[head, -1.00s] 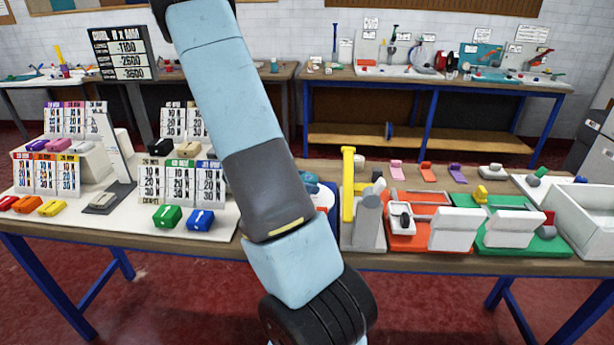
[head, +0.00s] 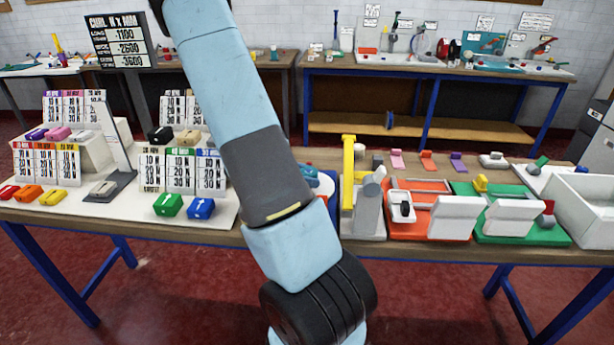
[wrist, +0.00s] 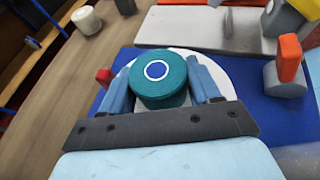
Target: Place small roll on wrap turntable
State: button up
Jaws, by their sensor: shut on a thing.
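In the wrist view my gripper (wrist: 158,78) is shut on a teal roll (wrist: 155,92) with a white ring and a blue centre on its top face. The roll is upright between the two blue fingers. A round white disc, which looks like the wrap turntable (wrist: 226,84), lies under and around the roll on a blue base (wrist: 258,108). I cannot tell whether the roll touches the disc.
Right of the blue base stand a grey stand with a yellow arm (head: 348,185), an orange station (head: 432,192) and a green station (head: 500,240). A white bin (head: 590,212) is at the far right. A white cylinder (wrist: 87,19) stands on the wooden bench left of the base.

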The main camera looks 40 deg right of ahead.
jog(key=shift+f, duration=0.4)
jog(key=o, duration=1.2)
jog(key=shift+o, duration=0.2)
jog(key=shift+a, duration=0.1)
